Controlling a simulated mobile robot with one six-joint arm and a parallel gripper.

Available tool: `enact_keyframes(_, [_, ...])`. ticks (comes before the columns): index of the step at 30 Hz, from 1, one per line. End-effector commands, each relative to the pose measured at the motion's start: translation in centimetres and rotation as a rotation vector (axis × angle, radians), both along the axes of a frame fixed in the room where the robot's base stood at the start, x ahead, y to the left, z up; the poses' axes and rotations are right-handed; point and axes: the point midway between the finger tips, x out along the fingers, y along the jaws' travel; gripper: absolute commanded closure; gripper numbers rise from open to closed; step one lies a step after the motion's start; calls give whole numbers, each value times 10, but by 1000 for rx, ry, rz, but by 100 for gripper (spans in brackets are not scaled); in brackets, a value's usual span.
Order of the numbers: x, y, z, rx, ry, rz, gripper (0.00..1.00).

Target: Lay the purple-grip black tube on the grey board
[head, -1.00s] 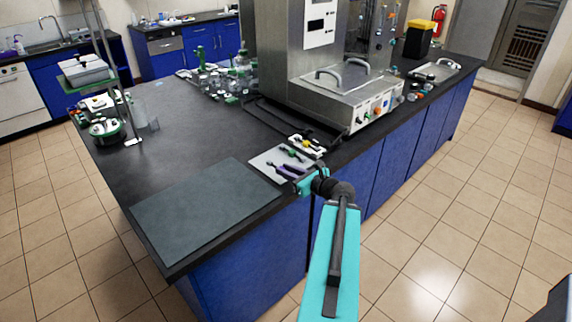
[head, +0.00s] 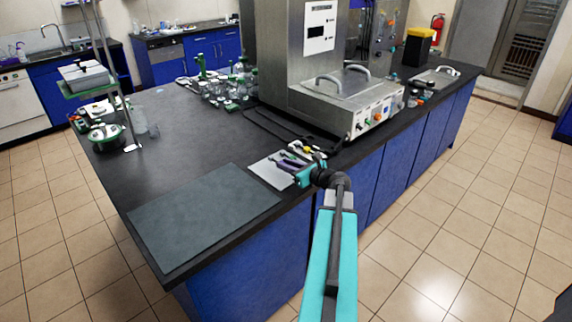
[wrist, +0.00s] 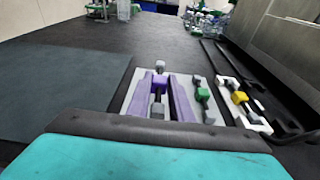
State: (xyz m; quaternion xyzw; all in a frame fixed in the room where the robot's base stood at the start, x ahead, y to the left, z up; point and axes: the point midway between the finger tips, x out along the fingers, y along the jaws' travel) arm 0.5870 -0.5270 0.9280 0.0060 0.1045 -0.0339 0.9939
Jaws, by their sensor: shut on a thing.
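The purple-grip black tube (wrist: 158,87) shows in the wrist view, with its purple grip between my gripper's two long purple fingers. My gripper (wrist: 160,77) is shut on it. In the head view my gripper (head: 283,164) is over the pale tray at the bench's front edge. I cannot tell whether the tube touches the tray. The grey board (head: 203,217) is a flat, bare dark slab at the bench's near left corner, left of the gripper. It also shows at the left of the wrist view (wrist: 50,88).
The pale tray (head: 264,174) lies right beside the board. A green-grip tube (wrist: 203,91) is right of my fingers, and a yellow-grip piece (wrist: 240,98) sits on a white holder farther right. The metal machine (head: 350,95) stands behind.

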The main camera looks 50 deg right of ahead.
Motion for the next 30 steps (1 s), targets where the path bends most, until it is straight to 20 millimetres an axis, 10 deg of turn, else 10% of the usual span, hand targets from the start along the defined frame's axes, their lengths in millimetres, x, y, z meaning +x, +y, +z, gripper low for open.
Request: enact_keyframes(30, [35,-36,-4,-1,0,2,100])
